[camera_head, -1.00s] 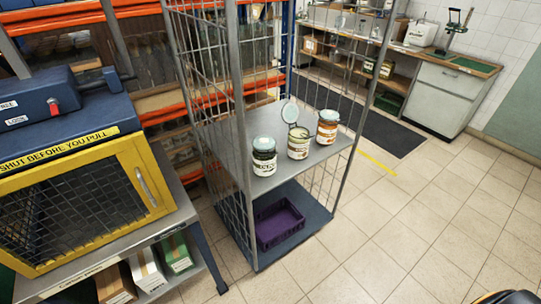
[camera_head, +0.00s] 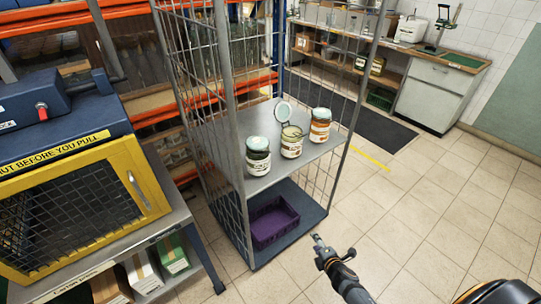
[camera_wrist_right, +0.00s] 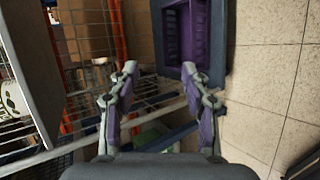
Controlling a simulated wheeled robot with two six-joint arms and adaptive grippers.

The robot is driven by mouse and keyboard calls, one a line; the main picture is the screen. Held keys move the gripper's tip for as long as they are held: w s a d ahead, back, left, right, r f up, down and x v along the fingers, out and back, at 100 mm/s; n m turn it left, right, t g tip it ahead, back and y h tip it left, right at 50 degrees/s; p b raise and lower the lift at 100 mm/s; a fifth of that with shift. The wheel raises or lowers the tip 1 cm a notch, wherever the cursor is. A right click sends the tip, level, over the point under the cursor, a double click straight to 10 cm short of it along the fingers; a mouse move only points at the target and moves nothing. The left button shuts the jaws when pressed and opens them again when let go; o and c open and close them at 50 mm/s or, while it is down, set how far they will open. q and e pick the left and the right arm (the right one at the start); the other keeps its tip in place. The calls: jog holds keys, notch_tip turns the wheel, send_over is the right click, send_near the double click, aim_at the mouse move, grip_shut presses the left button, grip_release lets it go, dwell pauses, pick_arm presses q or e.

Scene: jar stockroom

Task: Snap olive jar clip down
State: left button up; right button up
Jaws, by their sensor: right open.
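Three glass jars stand on the grey upper shelf (camera_head: 322,149) of a wire cage trolley in the head view. The left jar (camera_head: 258,157) has dark contents and a pale closed lid. The middle jar (camera_head: 291,142) has its round lid (camera_head: 283,112) standing open behind it. The right jar (camera_head: 320,126) has orange contents and looks closed. I cannot read the labels or make out a clip. My right gripper (camera_head: 319,243) is low in front of the trolley, well apart from the jars. Its fingers (camera_wrist_right: 159,70) are spread and empty in the wrist view. My left gripper is not in view.
A purple crate (camera_head: 274,226) sits on the trolley's lower deck; it also shows in the wrist view (camera_wrist_right: 172,40). Wire mesh sides and posts flank the shelf. A yellow-framed cabinet (camera_head: 130,175) stands at the left. The tiled floor (camera_head: 420,215) at the right is clear.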

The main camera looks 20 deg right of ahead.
jog(key=w+a+r+n+t+y, duration=0.25)
jog(key=r+n, duration=0.45)
jog(key=r, duration=0.4)
jog(key=w+a+r+n+t+y, duration=0.15)
jog(key=w+a+r+n, duration=0.25)
jog(key=r+n, duration=0.45)
jog(key=w+a+r+n+t+y, duration=0.2)
jog(key=w+a+r+n, duration=0.3)
jog(key=r, duration=0.7)
jog(key=w+p, duration=0.1)
jog(key=w, duration=0.7)
jog(key=shift+w+a, duration=0.35)
jog(key=shift+w, duration=0.05)
jog(key=shift+r+n, duration=0.1)
jog(key=shift+n, duration=0.15)
grip_shut()
